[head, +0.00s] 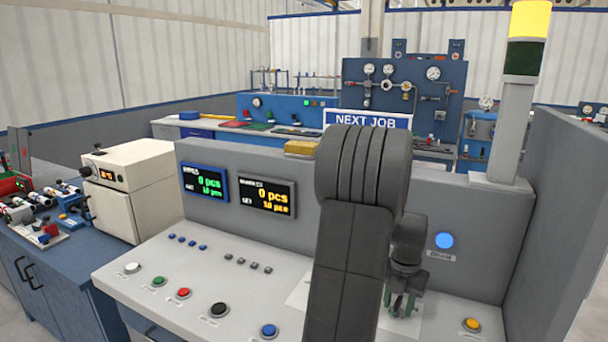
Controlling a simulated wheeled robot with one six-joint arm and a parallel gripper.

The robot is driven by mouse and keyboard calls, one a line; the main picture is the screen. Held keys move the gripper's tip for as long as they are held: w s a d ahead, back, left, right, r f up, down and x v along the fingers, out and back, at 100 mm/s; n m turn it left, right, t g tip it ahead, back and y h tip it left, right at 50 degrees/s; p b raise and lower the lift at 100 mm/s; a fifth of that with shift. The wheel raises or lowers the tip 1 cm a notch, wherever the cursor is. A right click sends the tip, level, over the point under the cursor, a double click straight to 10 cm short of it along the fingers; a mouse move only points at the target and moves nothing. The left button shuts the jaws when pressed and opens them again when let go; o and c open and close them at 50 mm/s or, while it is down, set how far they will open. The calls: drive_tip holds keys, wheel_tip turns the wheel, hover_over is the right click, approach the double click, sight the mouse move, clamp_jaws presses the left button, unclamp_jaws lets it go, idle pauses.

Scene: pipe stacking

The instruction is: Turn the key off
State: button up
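My gripper (401,303) points down over the right part of the grey control console (130,292), low over a pale plate (408,327). Its fingers are small and dark, with greenish parts, and I cannot tell whether they are apart or closed. No key shows clearly; the gripper and my thick arm cover that part of the panel. A round blue lamp (445,240) glows on the upright panel to the right of the gripper, with a small label below it.
Several push buttons line the console, among them a red button (183,293), a black button (219,310) and a yellow button (472,325). Two displays (205,182) read 0 pcs. A signal tower (530,20) is lit yellow. A grey side wall (560,200) bounds the right.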

sight(399, 297)
drive_tip(key=shift+r+p, duration=1.65)
drive_tip(key=shift+r, duration=0.45)
drive_tip(key=shift+f, duration=0.2)
drive_tip(key=shift+f+b, duration=1.15)
drive_tip(key=shift+f, duration=0.8)
clamp_jaws()
unclamp_jaws()
